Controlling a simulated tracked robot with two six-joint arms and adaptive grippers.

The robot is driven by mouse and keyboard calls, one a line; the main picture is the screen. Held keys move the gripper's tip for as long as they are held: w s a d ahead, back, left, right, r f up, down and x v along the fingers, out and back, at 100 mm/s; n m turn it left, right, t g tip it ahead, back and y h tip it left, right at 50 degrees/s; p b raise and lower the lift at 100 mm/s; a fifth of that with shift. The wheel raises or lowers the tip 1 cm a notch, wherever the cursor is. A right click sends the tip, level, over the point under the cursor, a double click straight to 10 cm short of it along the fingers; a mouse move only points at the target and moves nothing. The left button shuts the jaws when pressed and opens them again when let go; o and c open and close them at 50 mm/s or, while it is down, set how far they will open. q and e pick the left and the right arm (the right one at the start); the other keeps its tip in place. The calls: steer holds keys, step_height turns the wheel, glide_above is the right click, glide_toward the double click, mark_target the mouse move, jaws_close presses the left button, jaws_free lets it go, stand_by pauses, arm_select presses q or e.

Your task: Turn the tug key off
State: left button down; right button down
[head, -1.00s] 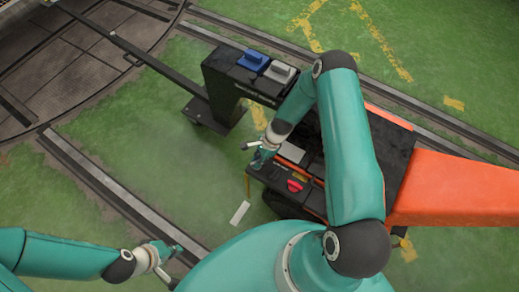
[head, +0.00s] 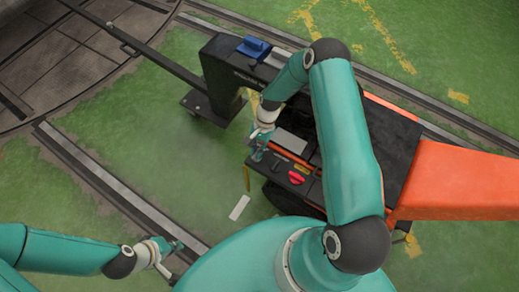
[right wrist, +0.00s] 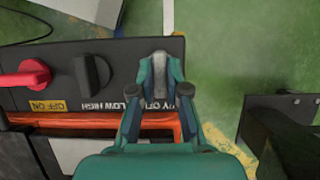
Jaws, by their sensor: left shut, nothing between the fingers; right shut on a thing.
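The tug is the black and orange machine whose dark control panel (head: 285,185) faces me. In the right wrist view the panel has a red switch (right wrist: 28,77) by an OFF ON label, a black knob (right wrist: 92,75) by LOW HIGH, and a partly covered label at its right end. My right gripper (head: 257,155) is over that right end, which is the left end in the head view. Its fingers (right wrist: 160,85) are shut on a small grey piece, the key (right wrist: 162,65), mostly hidden between them. My left gripper (head: 177,247) is shut and empty, low over the rail.
The orange body (head: 455,188) extends right. Rails (head: 110,190) cross the green floor, and a white strip (head: 239,207) lies near the panel.

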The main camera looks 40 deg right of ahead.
steer(key=shift+w+d+r, duration=0.1)
steer(key=shift+w+r, duration=0.1)
steer(key=shift+w, duration=0.3)
steer(key=c, duration=1.2)
jaws_free()
steer(key=shift+o, duration=0.2)
steer(key=shift+s+f, duration=0.1)
steer(key=shift+s, duration=0.05)
steer(key=v, duration=1.2)
